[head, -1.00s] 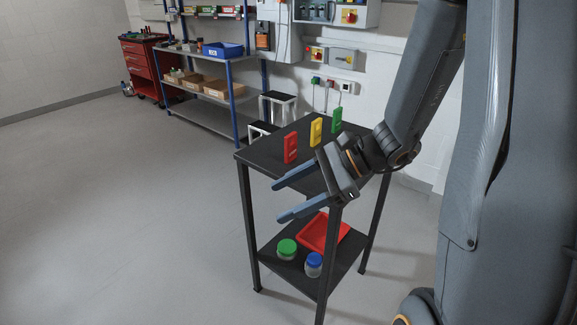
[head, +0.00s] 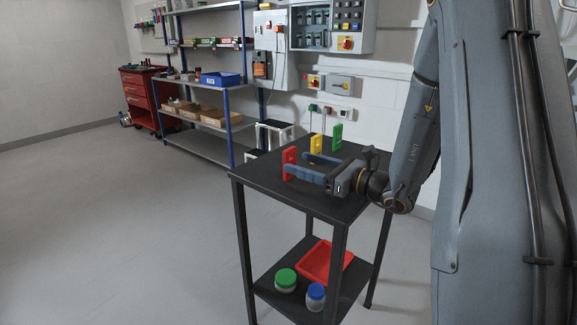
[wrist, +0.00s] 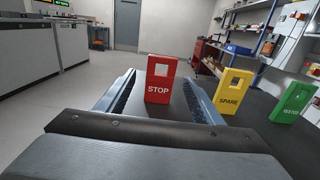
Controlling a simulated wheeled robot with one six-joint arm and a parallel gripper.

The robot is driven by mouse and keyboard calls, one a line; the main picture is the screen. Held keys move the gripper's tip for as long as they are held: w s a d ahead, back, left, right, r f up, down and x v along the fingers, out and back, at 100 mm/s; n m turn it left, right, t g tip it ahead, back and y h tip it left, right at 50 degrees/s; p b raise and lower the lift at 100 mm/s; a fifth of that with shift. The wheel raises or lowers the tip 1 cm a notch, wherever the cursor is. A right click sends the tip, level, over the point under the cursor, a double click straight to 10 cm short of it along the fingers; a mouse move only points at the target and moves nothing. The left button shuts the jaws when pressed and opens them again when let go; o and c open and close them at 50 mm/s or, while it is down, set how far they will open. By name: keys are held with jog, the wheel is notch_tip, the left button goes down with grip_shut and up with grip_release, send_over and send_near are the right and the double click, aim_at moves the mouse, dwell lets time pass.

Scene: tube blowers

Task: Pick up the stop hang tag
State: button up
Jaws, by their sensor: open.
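The red stop hang tag (head: 289,163) stands upright on the black table top (head: 262,183), near its left side. My gripper (head: 302,165) is open, low over the table. In the wrist view its two fingers (wrist: 160,97) reach forward on either side of the tag's line, with the tag around their far ends. I cannot tell whether a finger touches it. In the head view a finger partly covers the tag.
A yellow "SPARE" tag (wrist: 233,91) stands just right of my right finger, and a green tag (wrist: 292,102) farther right. The lower shelf holds a red tray (head: 325,262), a green-lidded jar (head: 286,280) and a blue-lidded jar (head: 316,296). Wall switch boxes (head: 328,84) are behind the table.

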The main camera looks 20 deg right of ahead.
jog(key=shift+x, duration=1.4)
jog(key=c, duration=1.1)
